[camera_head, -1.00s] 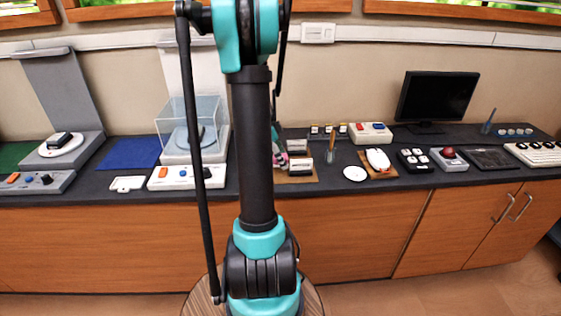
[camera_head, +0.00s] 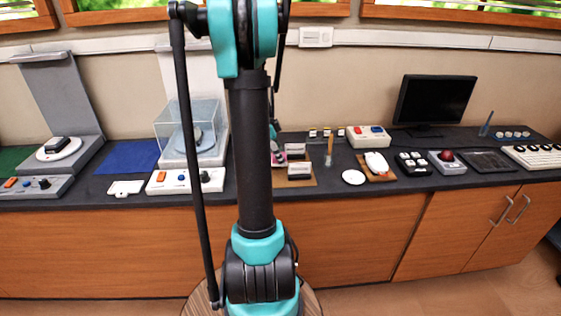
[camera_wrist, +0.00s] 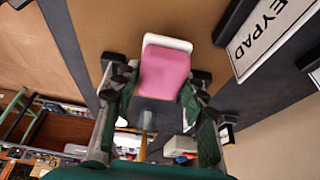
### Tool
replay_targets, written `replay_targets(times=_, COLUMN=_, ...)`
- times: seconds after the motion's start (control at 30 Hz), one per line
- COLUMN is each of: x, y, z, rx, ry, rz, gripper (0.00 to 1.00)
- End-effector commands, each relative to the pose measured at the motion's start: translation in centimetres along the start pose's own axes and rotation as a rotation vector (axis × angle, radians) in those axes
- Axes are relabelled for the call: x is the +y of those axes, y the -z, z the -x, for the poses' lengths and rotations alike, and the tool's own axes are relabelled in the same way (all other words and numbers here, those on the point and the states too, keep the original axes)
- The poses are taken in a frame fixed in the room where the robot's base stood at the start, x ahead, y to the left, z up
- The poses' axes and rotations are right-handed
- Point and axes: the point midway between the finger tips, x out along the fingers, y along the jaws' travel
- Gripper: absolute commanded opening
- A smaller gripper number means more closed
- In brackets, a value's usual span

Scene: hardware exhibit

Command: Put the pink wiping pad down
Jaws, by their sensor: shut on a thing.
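The pink wiping pad (camera_wrist: 165,72) is between the fingers of my gripper (camera_wrist: 160,85) in the wrist view. It is pink with a white edge, and my gripper is shut on it. Behind the pad is a brown board (camera_wrist: 110,25). I cannot tell whether the pad touches it. In the head view my arm hides most of the gripper, and only a small pink patch shows just right of the arm. The brown board (camera_head: 305,182) lies there on the dark counter.
A block labelled KEYPAD (camera_wrist: 270,30) is close on the right in the wrist view. A clear case (camera_head: 190,125) stands left of my arm.

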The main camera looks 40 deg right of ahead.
Motion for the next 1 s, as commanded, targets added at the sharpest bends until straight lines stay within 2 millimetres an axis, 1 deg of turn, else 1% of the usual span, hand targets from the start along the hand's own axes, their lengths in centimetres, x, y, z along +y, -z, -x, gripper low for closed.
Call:
replay_targets(times=0.17, x=0.1, y=1.6, z=4.0, rx=0.000, ry=0.000, rz=0.000, gripper=0.16)
replay_targets(times=0.4, x=0.1, y=4.1, z=10.0, rx=0.000, ry=0.000, rz=0.000, gripper=0.16)
replay_targets(times=0.5, x=0.1, y=5.0, z=12.1, rx=0.000, ry=0.000, rz=0.000, gripper=0.16)
replay_targets(times=0.6, x=0.1, y=5.7, z=13.7, rx=0.000, ry=0.000, rz=0.000, gripper=0.16)
replay_targets(times=0.7, x=0.0, y=6.2, z=15.0, rx=0.000, ry=0.000, rz=0.000, gripper=0.16)
replay_targets(times=0.8, x=0.0, y=6.5, z=15.8, rx=0.000, ry=0.000, rz=0.000, gripper=0.16)
replay_targets(times=1.0, x=0.0, y=6.8, z=16.4, rx=0.000, ry=0.000, rz=0.000, gripper=0.16)
